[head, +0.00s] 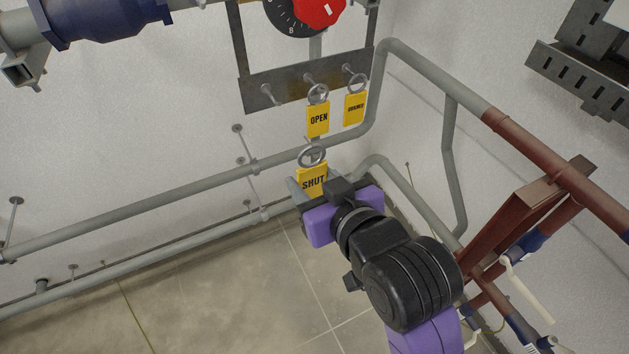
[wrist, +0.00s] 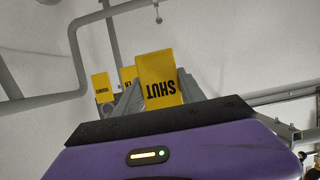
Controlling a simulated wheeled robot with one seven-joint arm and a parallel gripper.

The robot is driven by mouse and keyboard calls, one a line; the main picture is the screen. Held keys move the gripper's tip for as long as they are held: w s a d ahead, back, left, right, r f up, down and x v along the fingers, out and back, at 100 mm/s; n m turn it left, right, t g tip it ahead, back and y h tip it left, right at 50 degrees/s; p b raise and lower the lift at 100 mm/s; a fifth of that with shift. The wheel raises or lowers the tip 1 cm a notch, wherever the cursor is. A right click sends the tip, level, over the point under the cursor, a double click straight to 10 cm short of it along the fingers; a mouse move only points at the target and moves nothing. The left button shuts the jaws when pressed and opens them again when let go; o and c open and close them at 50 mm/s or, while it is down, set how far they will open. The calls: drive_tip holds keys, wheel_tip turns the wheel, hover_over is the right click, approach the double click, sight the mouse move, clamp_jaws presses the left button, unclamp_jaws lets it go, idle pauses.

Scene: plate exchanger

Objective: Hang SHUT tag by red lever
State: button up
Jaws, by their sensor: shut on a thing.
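The yellow SHUT tag (head: 313,181) with a metal ring (head: 312,155) on top is held upright in my gripper (head: 312,190). In the wrist view the SHUT tag (wrist: 159,80) appears upside down between the grey fingers. My gripper is shut on it, in front of and below the metal tag bracket (head: 290,82). An OPEN tag (head: 318,118) hangs by its ring on the middle peg, and another yellow tag (head: 355,108) hangs on the right peg. The left peg (head: 268,92) is bare. I see no red lever; a red knob (head: 318,10) is above the bracket.
Grey pipes (head: 150,214) run along the wall behind and below the bracket. A red-brown pipe frame (head: 520,215) with pale levers (head: 528,290) stands at the right. A blue valve body (head: 100,18) is at the upper left. The tiled floor (head: 220,300) is clear at lower left.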

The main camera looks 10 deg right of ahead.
sight(303, 166)
drive_tip(key=shift+w+a, duration=0.25)
drive_tip(key=shift+w, duration=0.65)
drive_tip(key=shift+w+a+p, duration=0.1)
drive_tip(key=shift+w+p, duration=0.2)
drive_tip(key=shift+w, duration=0.05)
drive_tip(key=shift+w, duration=0.3)
drive_tip(key=shift+w+a, duration=0.15)
drive_tip(key=shift+w, duration=0.15)
drive_tip(key=shift+w+a, duration=0.1)
drive_tip(key=shift+w, duration=0.25)
drive_tip(key=shift+w+a+p, duration=0.1)
drive_tip(key=shift+w+p, duration=0.2)
drive_tip(key=shift+w, duration=0.05)
drive_tip(key=shift+w+a, duration=0.1)
drive_tip(key=shift+w, duration=0.2)
drive_tip(key=shift+w, duration=0.35)
drive_tip(key=shift+w+a, duration=0.25)
drive_tip(key=shift+w, duration=0.4)
